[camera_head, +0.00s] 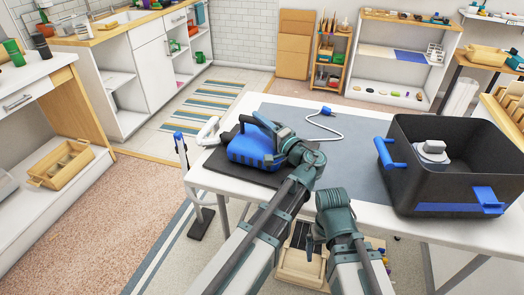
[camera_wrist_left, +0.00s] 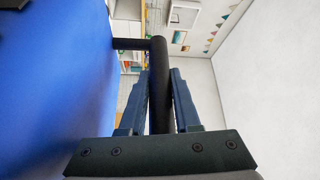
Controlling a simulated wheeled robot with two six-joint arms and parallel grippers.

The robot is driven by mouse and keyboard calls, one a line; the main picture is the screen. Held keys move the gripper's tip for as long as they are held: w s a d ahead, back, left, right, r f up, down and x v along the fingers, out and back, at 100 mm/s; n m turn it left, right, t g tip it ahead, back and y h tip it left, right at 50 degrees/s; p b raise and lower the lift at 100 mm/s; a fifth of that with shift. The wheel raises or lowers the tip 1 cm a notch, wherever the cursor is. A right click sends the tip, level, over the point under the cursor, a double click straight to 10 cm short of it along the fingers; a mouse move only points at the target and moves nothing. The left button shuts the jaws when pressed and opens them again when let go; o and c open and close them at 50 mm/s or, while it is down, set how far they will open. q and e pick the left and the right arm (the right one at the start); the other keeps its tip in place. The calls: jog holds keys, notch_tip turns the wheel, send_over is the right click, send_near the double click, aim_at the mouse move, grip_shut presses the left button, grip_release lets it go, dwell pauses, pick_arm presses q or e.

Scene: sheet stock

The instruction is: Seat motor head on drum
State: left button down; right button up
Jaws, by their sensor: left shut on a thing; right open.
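The blue motor head (camera_head: 250,148) sits on a black mat at the left of the table. It fills the left side of the left wrist view (camera_wrist_left: 50,90). My left gripper (camera_head: 264,124) is shut on its black handle (camera_wrist_left: 161,85), which runs between the two fingers. The black drum (camera_head: 450,190) stands open at the table's right, with blue latches. A grey and white round part (camera_head: 432,150) shows inside it. My right gripper (camera_head: 316,238) is low in front of the table edge, empty and open; its fingertips are hard to make out.
A white cord with a blue plug (camera_head: 326,111) lies behind the motor head. A white hose end (camera_head: 208,131) is at the table's left edge. The grey mat (camera_head: 350,160) between motor head and drum is clear. Shelves (camera_head: 400,60) stand behind.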

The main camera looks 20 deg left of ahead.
pick_arm(q)
jog(key=shift+r+p, duration=3.45)
jog(key=shift+r, duration=0.15)
